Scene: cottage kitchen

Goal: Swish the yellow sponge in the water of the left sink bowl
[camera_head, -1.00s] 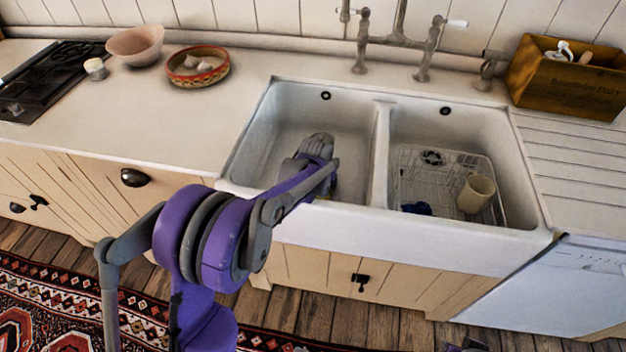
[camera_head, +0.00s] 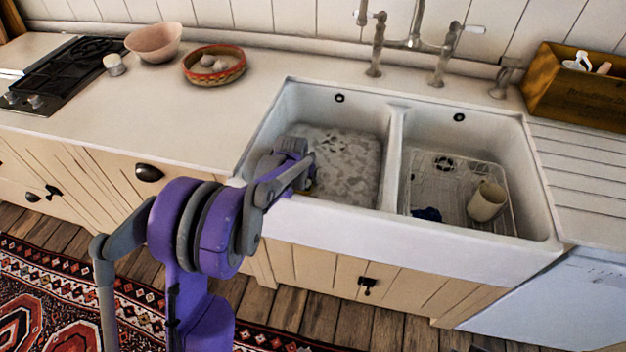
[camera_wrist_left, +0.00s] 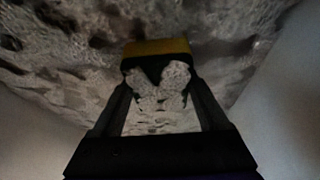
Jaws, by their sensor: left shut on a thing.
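The left sink bowl (camera_head: 262,130) is a white bowl holding rippled grey water with pale foamy patches (camera_head: 345,150). My left arm reaches over the front rim into its left side. In the left wrist view my left gripper (camera_wrist_left: 158,66) is shut on the yellow sponge (camera_wrist_left: 157,47). The sponge is at the foamy water, and pale clumps of foam show between the fingers. How deep the sponge sits I cannot tell. In the head view only a sliver of yellow shows beside the gripper, and the fingers are mostly hidden. My right gripper is not in view.
A divider (camera_head: 395,155) separates the right bowl, where a wire rack (camera_head: 440,185) holds a cream cup (camera_head: 487,201) and a dark blue item (camera_head: 427,214). The tap (camera_head: 413,42) stands behind. A wooden box (camera_head: 575,92) stands at the right.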

